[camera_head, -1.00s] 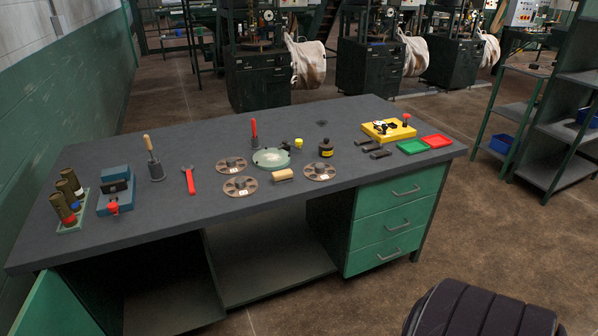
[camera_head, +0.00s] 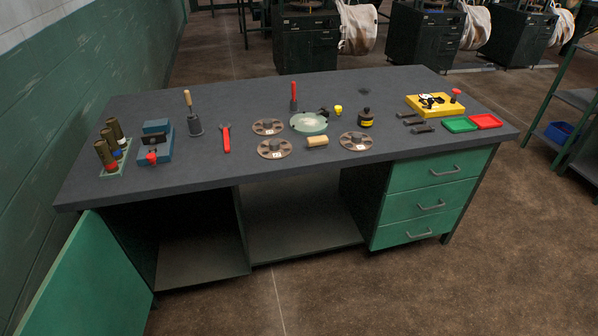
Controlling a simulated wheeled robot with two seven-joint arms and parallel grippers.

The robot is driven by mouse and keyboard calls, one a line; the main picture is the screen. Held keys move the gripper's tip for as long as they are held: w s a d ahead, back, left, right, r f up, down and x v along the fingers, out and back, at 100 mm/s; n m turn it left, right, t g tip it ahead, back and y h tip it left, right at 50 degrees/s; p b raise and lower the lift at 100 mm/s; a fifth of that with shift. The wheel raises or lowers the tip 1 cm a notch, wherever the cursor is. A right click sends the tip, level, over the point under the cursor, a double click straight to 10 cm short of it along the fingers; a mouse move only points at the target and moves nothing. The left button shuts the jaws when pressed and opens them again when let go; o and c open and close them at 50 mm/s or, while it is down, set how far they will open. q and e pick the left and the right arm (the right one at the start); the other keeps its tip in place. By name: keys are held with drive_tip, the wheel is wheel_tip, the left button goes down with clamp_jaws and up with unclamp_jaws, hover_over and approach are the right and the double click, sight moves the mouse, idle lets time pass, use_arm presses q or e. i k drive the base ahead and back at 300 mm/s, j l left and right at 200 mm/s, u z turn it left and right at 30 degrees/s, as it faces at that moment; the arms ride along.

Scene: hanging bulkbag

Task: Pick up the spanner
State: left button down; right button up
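The spanner (camera_head: 226,139) has a red handle and a dark grey head. It lies flat on the dark grey top of the workbench (camera_head: 330,82), left of the middle, with its handle towards the front edge. It stands clear between a dark pot with a wooden-handled tool (camera_head: 195,124) on its left and the round discs on its right. Neither of my grippers shows in the head view.
A blue device (camera_head: 155,146) stands left. An open green cabinet door (camera_head: 95,275) juts out at the front left. The floor in front is clear.

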sight(225, 129)
drive_tip(key=i+j+u, duration=0.15)
drive_tip(key=j+u, duration=0.15)
drive_tip(key=j, duration=0.15)
drive_tip(key=i+j+u, duration=0.15)
drive_tip(key=j+u, duration=0.15)
drive_tip(key=i+j+u, duration=0.3)
drive_tip(key=j, duration=0.15)
drive_tip(key=k, duration=0.05)
